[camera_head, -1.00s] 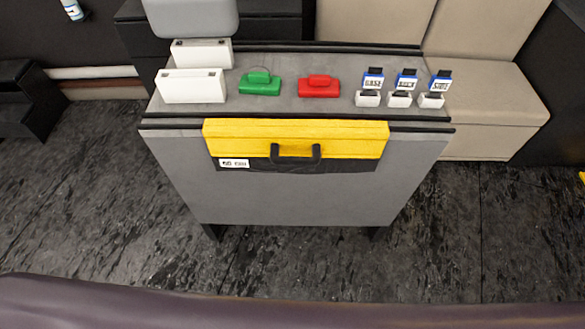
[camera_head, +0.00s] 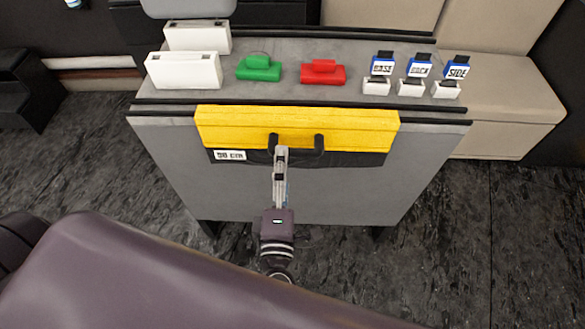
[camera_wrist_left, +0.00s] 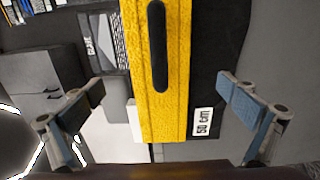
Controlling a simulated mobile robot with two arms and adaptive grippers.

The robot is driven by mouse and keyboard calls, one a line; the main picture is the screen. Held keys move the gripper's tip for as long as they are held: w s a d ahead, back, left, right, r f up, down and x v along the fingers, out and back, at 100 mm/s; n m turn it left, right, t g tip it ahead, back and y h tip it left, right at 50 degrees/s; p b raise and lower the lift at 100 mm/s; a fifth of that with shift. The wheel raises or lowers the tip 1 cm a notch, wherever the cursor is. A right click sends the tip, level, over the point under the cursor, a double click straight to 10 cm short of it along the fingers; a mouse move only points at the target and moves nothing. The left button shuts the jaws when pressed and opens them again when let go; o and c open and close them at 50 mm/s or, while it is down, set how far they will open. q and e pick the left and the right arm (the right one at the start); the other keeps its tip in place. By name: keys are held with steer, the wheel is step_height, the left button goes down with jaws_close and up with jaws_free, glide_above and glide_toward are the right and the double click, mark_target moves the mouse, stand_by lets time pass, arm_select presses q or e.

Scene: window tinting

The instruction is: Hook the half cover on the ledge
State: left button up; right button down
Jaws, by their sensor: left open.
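The half cover (camera_head: 350,128) appears to be the yellow board with a black handle (camera_head: 319,145) and a dark skirt (camera_head: 345,158). It lies along the front edge of the grey cart. A white label (camera_head: 229,155) is at its lower left. My left gripper (camera_head: 281,152) is in front of the cover, overlapping the left part of the handle in the head view. In the left wrist view my left gripper (camera_wrist_left: 163,93) is open, with the yellow cover (camera_wrist_left: 180,75) seen between its spread fingers and nothing clasped. I cannot tell which rail is the ledge. My right gripper is not in view.
The cart top (camera_head: 270,95) holds white boxes (camera_head: 183,70), a green tool (camera_head: 259,69), a red tool (camera_head: 323,72) and several labelled blue-and-white items (camera_head: 419,68). Beige seats (camera_head: 500,110) stand at the back right. Dark floor (camera_head: 450,230) is open in front.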

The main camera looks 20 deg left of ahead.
mark_target(283, 140)
arm_select(q)
steer(key=shift+x, duration=3.85)
steer(key=shift+r, duration=0.1)
steer(key=c, duration=1.2)
steer(key=shift+s+a+r, duration=0.1)
steer(key=shift+s+r, duration=0.1)
steer(key=shift+r, duration=0.2)
steer(key=c, duration=1.5)
jaws_close()
steer(key=shift+w+a, duration=0.1)
steer(key=shift+w, duration=0.05)
